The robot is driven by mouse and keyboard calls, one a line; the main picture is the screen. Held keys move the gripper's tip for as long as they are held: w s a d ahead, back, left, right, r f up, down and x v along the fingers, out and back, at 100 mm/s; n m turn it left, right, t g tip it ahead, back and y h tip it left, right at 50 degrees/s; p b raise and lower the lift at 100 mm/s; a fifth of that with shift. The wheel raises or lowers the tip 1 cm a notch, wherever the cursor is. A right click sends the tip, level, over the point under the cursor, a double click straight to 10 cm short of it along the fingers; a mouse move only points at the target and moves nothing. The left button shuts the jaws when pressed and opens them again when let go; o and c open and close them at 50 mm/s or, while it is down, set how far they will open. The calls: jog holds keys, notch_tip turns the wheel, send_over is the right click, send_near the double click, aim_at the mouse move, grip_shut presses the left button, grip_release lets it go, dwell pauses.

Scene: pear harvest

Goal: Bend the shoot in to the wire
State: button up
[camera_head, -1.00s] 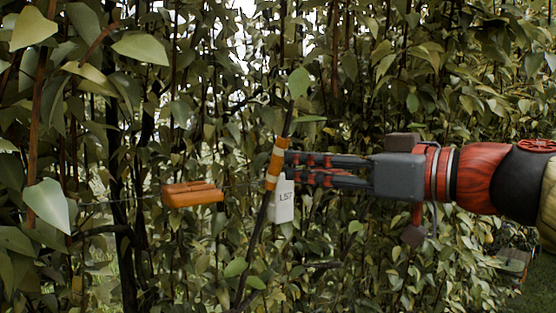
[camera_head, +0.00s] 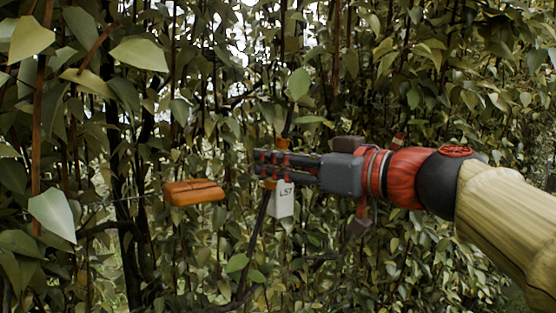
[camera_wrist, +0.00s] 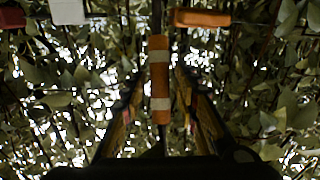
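The shoot (camera_head: 259,232) is a thin dark stem leaning slightly right at its top, with a leaf at the tip. It bears an orange band with pale stripes, seen whole in the wrist view (camera_wrist: 160,85). My gripper (camera_head: 262,164) reaches in from the right, its fingers crossing the shoot at the band and hiding part of it. In the wrist view my gripper (camera_wrist: 158,105) is open, one finger on each side of the band with gaps showing. The thin wire (camera_head: 140,198) runs left of the shoot, with an orange block (camera_head: 194,192) on it.
The orange block (camera_wrist: 202,18) and a white piece (camera_wrist: 67,11) also show in the wrist view. Dense leaves and upright stems fill the background.

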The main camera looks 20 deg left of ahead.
jog(key=c, duration=0.6)
grip_shut()
